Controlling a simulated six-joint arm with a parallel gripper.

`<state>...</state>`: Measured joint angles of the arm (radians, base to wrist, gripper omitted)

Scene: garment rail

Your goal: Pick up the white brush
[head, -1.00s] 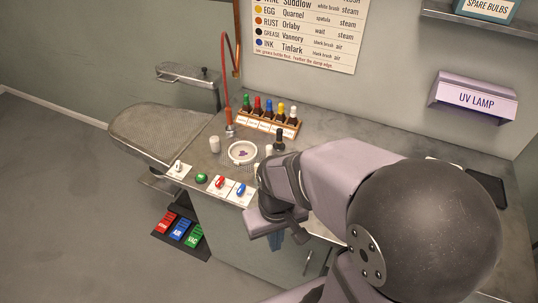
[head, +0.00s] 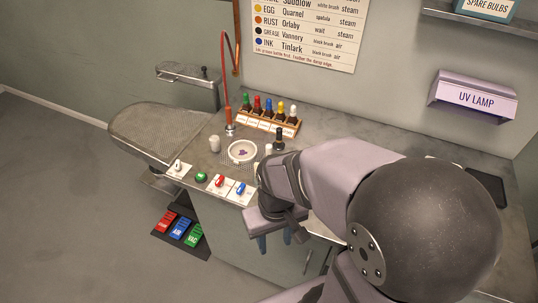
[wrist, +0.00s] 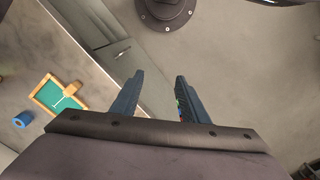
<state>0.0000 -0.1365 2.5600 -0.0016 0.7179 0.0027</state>
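I cannot pick out the white brush for certain in either view. My arm hides part of the table to the right of the dish. My gripper (head: 275,241) hangs in front of the table's near edge, below the tabletop. In the wrist view my gripper (wrist: 157,84) is open, its two dark blue fingers apart with nothing held between them.
A rack of coloured bottles (head: 268,120) stands at the back of the table. Red and blue switches (head: 219,182) lie along the front edge. The wrist view shows a green-bottomed wooden tray (wrist: 52,97) and a blue ring (wrist: 22,119).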

